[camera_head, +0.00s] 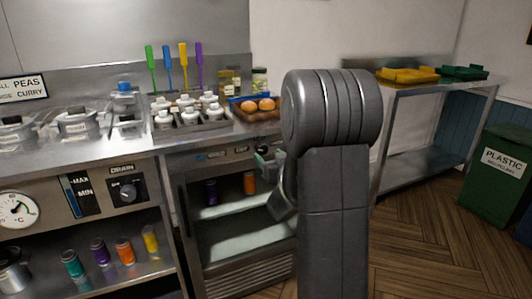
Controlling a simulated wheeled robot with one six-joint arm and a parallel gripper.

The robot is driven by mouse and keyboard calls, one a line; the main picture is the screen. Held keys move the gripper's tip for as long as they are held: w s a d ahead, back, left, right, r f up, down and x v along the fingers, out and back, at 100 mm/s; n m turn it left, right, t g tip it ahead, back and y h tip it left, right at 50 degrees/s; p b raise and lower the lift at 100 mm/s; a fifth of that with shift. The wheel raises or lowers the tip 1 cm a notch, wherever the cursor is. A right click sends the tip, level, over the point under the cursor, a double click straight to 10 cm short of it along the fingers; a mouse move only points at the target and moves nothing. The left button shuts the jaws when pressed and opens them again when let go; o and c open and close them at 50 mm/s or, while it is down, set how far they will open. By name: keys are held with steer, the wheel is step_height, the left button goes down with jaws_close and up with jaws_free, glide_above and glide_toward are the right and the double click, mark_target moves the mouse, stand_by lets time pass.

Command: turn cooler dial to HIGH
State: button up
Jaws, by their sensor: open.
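The cooler (240,258) is a glass-fronted cabinet under the steel counter, left of my arm. Its top strip (192,162) carries small lettering and a small dark fitting, too small to read. I cannot make out the cooler dial or its setting; the right part of the strip is hidden behind my gripper and arm. My gripper (268,160) shows only partly, at the left edge of my arm, in front of the cooler's upper right. It is open, with nothing seen in it. I cannot tell whether it touches the cooler.
A drain dial (127,191) and a temperature gauge (15,210) sit on the left panel. Shakers, eggs (258,105) and coloured utensils stand on the counter. Cans line the lower left shelf. A steel table (435,88) and green bin (498,175) stand right. The wooden floor between is clear.

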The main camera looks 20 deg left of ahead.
mark_target(263, 150)
steer(key=shift+x, duration=2.15)
steer(key=shift+s, duration=0.1)
steer(key=c, duration=1)
